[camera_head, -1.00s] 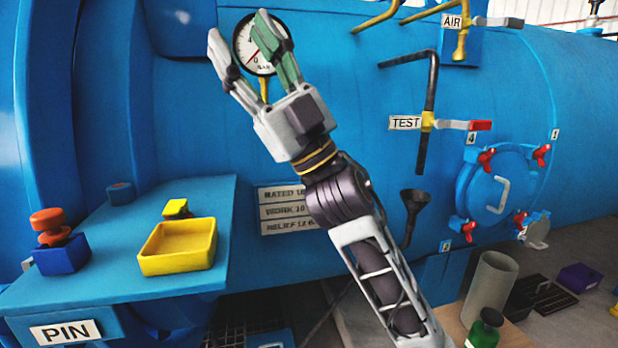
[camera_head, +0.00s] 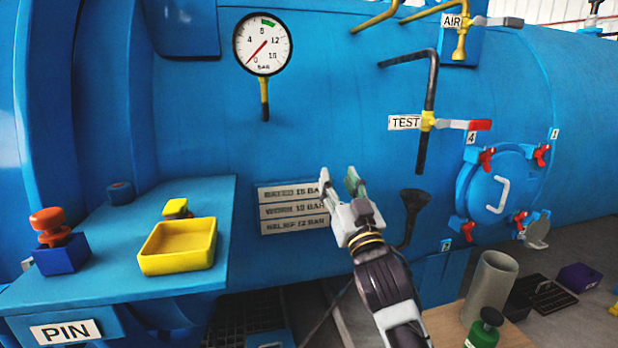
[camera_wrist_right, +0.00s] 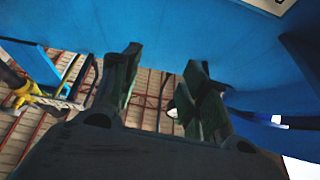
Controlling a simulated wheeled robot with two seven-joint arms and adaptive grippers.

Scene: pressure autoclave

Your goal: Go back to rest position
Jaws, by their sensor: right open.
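My right gripper (camera_head: 338,182) is open and empty in the head view. It points up in front of the blue autoclave wall (camera_head: 330,100), beside the right end of the white rating plates (camera_head: 290,209). In the right wrist view its two fingers (camera_wrist_right: 160,85) stand apart with nothing between them. My left gripper is not in view.
A pressure gauge (camera_head: 262,44) hangs on the wall above. The blue shelf at left holds a yellow tray (camera_head: 178,247) and a red-knobbed block (camera_head: 60,255). A black funnel (camera_head: 414,205) is close right of my gripper. A round hatch (camera_head: 497,187) is farther right.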

